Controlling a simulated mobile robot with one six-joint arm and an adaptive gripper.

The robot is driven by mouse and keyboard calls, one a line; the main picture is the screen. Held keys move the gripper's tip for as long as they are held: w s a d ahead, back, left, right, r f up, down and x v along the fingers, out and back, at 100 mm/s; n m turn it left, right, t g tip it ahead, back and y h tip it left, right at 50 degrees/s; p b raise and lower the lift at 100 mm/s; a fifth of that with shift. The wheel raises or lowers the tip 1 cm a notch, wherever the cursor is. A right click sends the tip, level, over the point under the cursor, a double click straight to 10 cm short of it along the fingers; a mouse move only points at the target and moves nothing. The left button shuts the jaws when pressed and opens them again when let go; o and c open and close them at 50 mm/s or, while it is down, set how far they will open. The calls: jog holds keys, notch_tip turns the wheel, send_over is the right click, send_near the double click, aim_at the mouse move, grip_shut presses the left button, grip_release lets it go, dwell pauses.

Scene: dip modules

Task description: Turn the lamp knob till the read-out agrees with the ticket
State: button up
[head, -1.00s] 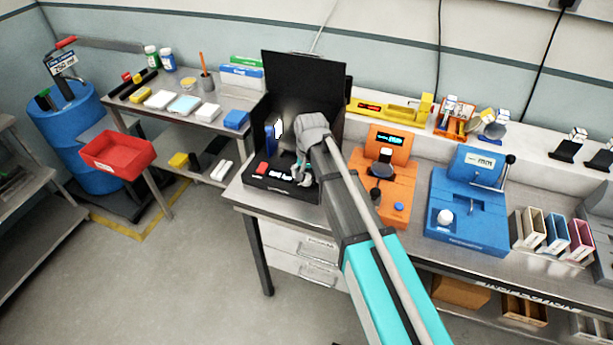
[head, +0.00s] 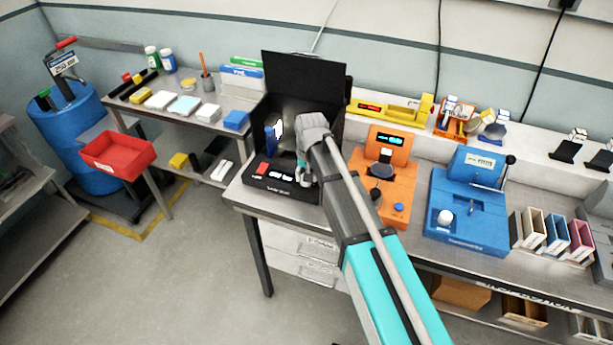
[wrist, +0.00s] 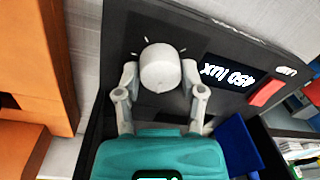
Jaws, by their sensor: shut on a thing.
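The lamp knob (wrist: 160,68) is a round pale grey knob with tick marks around it on the front panel of a black box (wrist: 215,42). My gripper (wrist: 160,75) is shut on the knob, with one finger on each side of it. In the head view my gripper (head: 305,177) is at the right of the panel and hides the knob. The lit read-out (wrist: 223,77) shows 450 lux, upside down in the wrist view. It is too small to read in the head view (head: 281,175). I cannot make out a ticket with a legible value.
A red button (wrist: 266,93) is beside the read-out. A blue piece (wrist: 238,146) stands inside the black booth. An orange device (head: 384,185) stands close right of the booth, with a blue device (head: 468,215) beyond. A red bin (head: 118,156) is at left.

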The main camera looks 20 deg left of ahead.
dwell(0.3)
jog(key=o, duration=1.2)
jog(key=shift+c, duration=0.2)
jog(key=shift+m, duration=1.2)
notch_tip(320, 180, up, 14)
jog(key=p, duration=1.4)
jog(key=shift+m, duration=0.7)
jog(key=d+f+b, duration=0.2)
jog(key=d, duration=0.7)
jog(key=s+d+f+b, duration=0.1)
jog(key=d+f+b, duration=0.1)
jog(key=d, duration=0.8)
jog(key=d+f+b, duration=0.3)
jog(key=d, duration=0.7)
jog(key=shift+s+d, duration=0.2)
jog(key=shift+s, duration=0.15)
jog(key=shift+s+d+f, duration=0.1)
jog(key=shift+s+d, duration=0.05)
jog(key=shift+d, duration=0.3)
jog(key=shift+s+d+f, duration=0.1)
jog(key=shift+d, duration=0.35)
